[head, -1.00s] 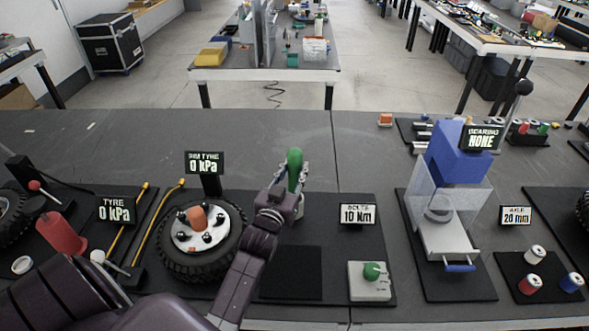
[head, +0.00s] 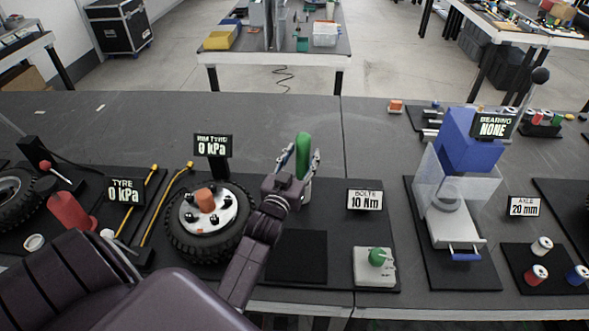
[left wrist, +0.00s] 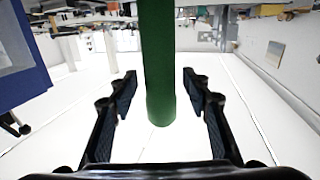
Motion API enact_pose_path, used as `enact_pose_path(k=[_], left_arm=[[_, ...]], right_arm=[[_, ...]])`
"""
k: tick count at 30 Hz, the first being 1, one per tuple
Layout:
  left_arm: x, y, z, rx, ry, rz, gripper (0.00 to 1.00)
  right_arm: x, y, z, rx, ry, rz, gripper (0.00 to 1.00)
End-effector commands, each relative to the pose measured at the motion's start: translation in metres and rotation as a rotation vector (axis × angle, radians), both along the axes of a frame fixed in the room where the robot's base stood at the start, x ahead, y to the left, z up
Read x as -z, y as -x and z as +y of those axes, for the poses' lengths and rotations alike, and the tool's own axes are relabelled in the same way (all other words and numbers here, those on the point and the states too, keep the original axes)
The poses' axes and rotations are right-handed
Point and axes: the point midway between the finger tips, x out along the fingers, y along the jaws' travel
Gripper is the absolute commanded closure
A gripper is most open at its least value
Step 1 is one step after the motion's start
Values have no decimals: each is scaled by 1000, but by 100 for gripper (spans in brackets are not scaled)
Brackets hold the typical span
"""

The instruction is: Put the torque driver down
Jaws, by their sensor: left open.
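The torque driver, with a green handle (head: 303,150), is upright on the bench just behind the black mat area. Its lower part is mostly hidden by my left gripper and a pale part below it. My left gripper (head: 304,166) is open, with its fingers on either side of the handle. In the left wrist view the green handle (left wrist: 157,60) stands between the two spread fingers (left wrist: 160,95), with a visible gap on each side. My right gripper does not show.
The "BOLTS 10 Nm" display (head: 364,199) and a pale box with a green knob (head: 375,266) are to the right. A blue press (head: 470,140) stands further right. The bench behind the driver is clear.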

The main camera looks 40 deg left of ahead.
Motion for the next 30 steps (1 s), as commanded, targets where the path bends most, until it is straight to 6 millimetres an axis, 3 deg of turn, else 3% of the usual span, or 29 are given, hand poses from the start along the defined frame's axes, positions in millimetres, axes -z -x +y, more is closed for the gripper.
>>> enact_pose_path(k=[15,21,30], left_arm=[[1,89,-27,0,2,3,56],[-1,105,-31,0,1,2,56],[-3,107,-32,0,0,0,56]], right_arm=[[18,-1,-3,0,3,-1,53],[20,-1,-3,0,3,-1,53],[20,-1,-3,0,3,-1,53]])
